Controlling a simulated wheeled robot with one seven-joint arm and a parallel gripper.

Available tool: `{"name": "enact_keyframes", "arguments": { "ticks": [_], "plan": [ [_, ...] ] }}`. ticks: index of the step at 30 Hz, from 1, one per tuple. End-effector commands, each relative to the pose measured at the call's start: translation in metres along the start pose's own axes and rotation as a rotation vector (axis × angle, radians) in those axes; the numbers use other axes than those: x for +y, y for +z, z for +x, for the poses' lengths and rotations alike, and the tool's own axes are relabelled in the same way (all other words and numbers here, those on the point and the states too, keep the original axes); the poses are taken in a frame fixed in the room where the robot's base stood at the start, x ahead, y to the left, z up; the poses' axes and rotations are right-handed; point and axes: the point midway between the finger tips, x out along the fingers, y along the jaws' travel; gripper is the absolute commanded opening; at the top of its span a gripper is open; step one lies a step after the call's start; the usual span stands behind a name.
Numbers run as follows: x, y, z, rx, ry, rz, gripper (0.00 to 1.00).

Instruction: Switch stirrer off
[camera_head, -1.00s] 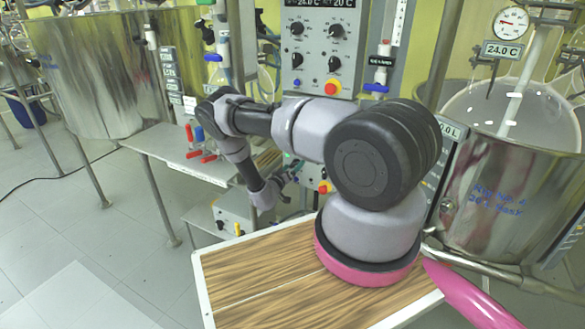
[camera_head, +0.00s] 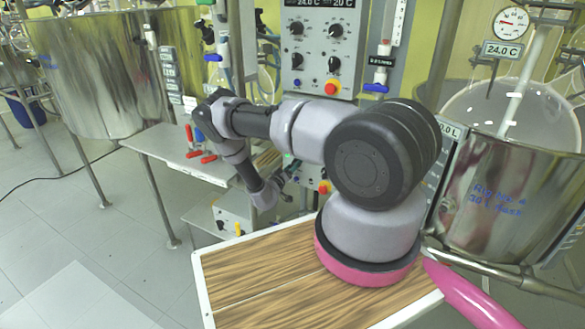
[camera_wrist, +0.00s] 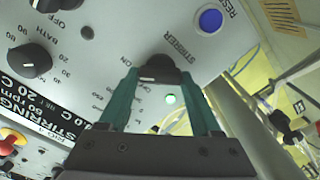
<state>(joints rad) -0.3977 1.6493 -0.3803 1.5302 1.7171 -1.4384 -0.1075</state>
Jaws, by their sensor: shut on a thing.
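In the wrist view, the black stirrer knob (camera_wrist: 160,66) sits on a pale control panel, beside the printed word STIRRER. My gripper (camera_wrist: 161,78) is shut on this knob, one teal finger on each side. A small round lamp (camera_wrist: 170,99) just below the knob glows pale green. In the head view, my gripper (camera_head: 288,170) is small and partly hidden behind my arm, low at the control unit.
In the wrist view, a blue RESET button (camera_wrist: 210,19) is at the upper right, a bath knob (camera_wrist: 30,60) is at the left and a red-and-yellow button (camera_wrist: 10,138) is at the lower left. Steel vessels (camera_head: 110,70) and a glass reactor (camera_head: 515,115) stand around.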

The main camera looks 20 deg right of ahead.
Motion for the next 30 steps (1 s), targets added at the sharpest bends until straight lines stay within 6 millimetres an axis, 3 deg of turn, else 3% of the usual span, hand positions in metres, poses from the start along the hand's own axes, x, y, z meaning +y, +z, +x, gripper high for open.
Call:
{"name": "enact_keyframes", "arguments": {
  "ticks": [21,30],
  "plan": [
    [-0.0030,0.0009,-0.0009,0.001,-0.002,-0.643,0.09],
    [-0.0038,0.0019,-0.0013,0.000,-0.003,-0.833,0.09]
  ]
}}
